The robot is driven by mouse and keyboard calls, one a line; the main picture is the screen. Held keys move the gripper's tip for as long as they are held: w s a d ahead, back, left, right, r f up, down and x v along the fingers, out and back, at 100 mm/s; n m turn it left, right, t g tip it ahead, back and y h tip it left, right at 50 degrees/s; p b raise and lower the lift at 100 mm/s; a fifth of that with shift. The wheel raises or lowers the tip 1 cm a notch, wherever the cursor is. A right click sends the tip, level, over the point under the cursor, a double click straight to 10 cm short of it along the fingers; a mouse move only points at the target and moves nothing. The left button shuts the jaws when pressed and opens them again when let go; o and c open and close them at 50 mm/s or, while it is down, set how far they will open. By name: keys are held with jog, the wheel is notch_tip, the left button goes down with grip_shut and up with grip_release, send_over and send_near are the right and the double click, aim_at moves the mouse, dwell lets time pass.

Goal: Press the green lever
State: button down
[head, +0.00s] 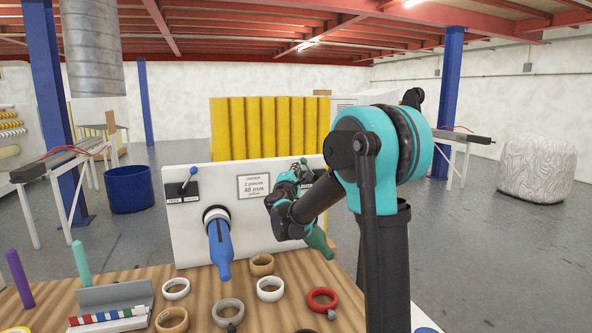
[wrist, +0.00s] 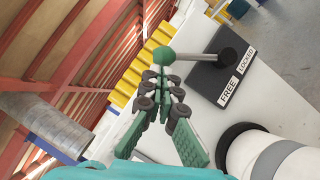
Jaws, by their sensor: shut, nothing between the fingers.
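The green lever shows in the wrist view as a green ball (wrist: 163,56) on a thin metal rod. The rod runs left from a pivot on a black plate (wrist: 212,78) marked FREE and LOCKED. My gripper (wrist: 160,76) is shut and empty, its fingertips right at the ball; I cannot tell whether they touch it. In the head view my gripper (head: 297,168) is in front of the right part of the white panel (head: 184,236). The green lever is mostly hidden there behind my gripper and arm.
A blue lever (head: 193,171) is on the panel's left, above a blue spindle (head: 219,245). A green spindle (head: 319,241) is below my arm. A sign (head: 254,186) is between. Tape rolls, including a red one (head: 322,299), lie on the wooden table (head: 262,318).

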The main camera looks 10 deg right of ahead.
jog(key=shift+d+r+m, duration=0.15)
jog(key=shift+r+m, duration=0.1)
jog(key=shift+m, duration=0.05)
jog(key=shift+d+r+m+g, duration=0.25)
jog(key=shift+m+g, duration=0.15)
jog(key=shift+g, duration=0.1)
jog(key=shift+w+d+r+m+g, duration=0.15)
jog(key=shift+d+r+m+g, duration=0.4)
jog(key=shift+m, duration=0.25)
jog(key=w+d+r+m+g+y, duration=0.2)
jog(key=d+m, duration=0.4)
jog(key=d, duration=0.3)
jog(key=shift+g+y, duration=0.4)
jog(key=shift+g, duration=0.35)
jog(key=shift+r, duration=0.15)
